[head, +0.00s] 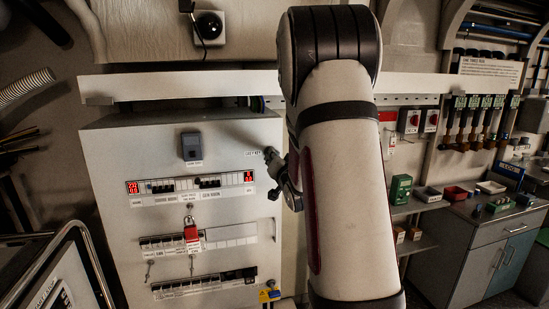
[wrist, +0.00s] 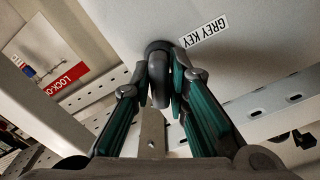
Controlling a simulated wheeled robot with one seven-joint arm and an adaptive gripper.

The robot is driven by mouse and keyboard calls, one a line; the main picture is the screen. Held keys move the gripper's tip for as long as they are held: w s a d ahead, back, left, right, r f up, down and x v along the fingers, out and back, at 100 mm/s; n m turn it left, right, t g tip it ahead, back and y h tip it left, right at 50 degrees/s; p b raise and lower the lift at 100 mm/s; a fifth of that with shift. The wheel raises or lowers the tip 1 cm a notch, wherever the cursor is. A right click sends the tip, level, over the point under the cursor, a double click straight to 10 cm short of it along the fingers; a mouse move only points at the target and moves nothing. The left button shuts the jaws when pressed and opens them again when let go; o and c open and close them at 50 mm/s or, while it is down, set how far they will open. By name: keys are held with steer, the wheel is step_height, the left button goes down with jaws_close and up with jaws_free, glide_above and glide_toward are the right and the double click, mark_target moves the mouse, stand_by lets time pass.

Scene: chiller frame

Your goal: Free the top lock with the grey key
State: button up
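In the head view a red padlock (head: 191,232) hangs at the middle breaker row of the pale cabinet (head: 110,210). The cabinet's small labels are too blurred to read. My gripper (head: 270,155) is at the cabinet's upper right, beside the GREY KEY label (head: 253,153). In the wrist view my gripper (wrist: 159,72) is open, its green-padded fingers either side of a dark rounded peg (wrist: 158,62) below the GREY KEY label (wrist: 205,32). A flat grey metal piece (wrist: 152,135), probably the grey key, shows between the fingers. I cannot tell whether the fingertips touch it.
A perforated rail (wrist: 265,105) runs close by my fingers in the wrist view. In the head view a dark box (head: 191,146) sits high on the cabinet, and a counter with small bins (head: 428,194) stands at right. My arm hides the middle right.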

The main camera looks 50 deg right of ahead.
steer(key=shift+s+m+p, duration=0.1)
steer(key=shift+m+p, duration=0.45)
steer(key=shift+m, duration=0.45)
steer(key=shift+r+m+p, duration=0.1)
steer(key=shift+m+p, duration=1.4)
steer(key=shift+m, duration=0.7)
steer(key=shift+m+p, duration=0.5)
steer(key=shift+m, duration=1.7)
steer(key=o, duration=1)
